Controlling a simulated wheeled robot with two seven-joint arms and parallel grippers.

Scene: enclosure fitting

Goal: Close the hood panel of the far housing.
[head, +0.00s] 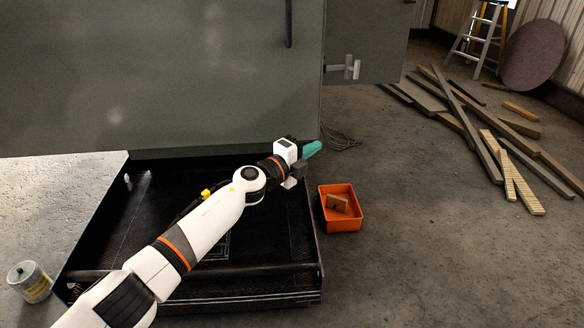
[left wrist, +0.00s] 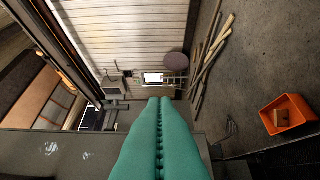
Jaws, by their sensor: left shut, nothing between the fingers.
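A large grey-green panel (head: 150,75) stands upright across the upper left of the head view, with a dark bar-like handle near its right side. It rises behind a black, open-topped tray-like housing (head: 215,270). A second grey-green panel (head: 375,35) with a pale handle (head: 343,68) stands behind it to the right. I cannot tell which panel is the far housing's hood. My left gripper (head: 312,149) has teal fingers, shut and empty, just right of the large panel's lower right corner. The shut fingers (left wrist: 160,145) fill the lower middle of the left wrist view. My right gripper is not in view.
An orange bin (head: 341,225) with brown blocks sits on the floor right of the black housing. A can (head: 30,281) stands on the pale surface (head: 60,195) at left. Planks (head: 470,130), a ladder (head: 480,35) and a round board (head: 533,55) are farther back. The lower right floor is clear.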

